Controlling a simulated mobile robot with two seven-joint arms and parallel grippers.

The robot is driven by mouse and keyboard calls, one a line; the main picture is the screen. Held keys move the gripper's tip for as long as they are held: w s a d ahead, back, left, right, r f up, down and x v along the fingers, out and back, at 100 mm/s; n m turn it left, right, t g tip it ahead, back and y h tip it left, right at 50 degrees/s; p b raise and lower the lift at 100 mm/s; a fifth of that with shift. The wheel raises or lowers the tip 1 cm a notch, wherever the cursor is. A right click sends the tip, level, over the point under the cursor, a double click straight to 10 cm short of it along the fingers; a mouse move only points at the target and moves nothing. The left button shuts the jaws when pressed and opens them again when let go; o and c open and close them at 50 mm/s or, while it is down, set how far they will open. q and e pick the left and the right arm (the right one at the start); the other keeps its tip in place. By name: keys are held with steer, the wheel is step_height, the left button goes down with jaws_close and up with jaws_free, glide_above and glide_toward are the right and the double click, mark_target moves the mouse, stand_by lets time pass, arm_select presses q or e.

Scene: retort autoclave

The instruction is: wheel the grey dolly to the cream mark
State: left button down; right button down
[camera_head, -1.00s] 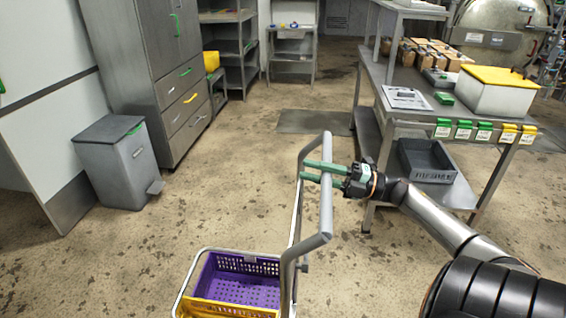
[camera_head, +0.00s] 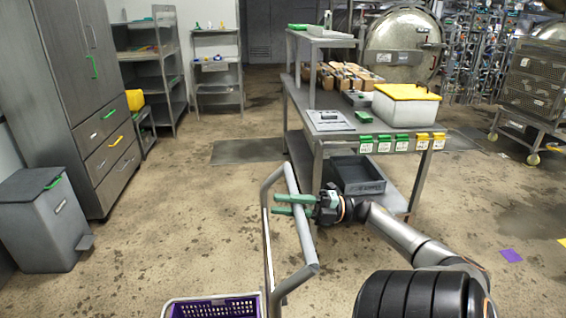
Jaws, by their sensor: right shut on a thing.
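The grey dolly shows as a bent tube handle (camera_head: 303,232) rising at the lower middle of the view. A purple crate (camera_head: 215,307) rides on it, mostly cut off by the bottom edge. The dolly's base and wheels are out of view. My right gripper (camera_head: 294,204) has its green fingers shut around the handle bar. My left gripper is not in view. I see no mark that is clearly cream.
A steel worktable (camera_head: 335,137) with boxes stands just beyond my right gripper. A purple floor mark (camera_head: 511,256) lies at the right, with a yellow mark (camera_head: 562,242) at the edge. A grey bin (camera_head: 46,220) stands left. The floor left of the handle is clear.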

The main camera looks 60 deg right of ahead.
steer(key=c, duration=0.6)
jaws_free()
arm_select(q)
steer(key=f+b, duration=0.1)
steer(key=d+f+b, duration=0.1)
steer(key=b, duration=0.1)
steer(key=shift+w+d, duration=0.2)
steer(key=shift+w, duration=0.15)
arm_select(e)
steer(key=v, duration=1.2)
steer(key=shift+s+d, duration=0.2)
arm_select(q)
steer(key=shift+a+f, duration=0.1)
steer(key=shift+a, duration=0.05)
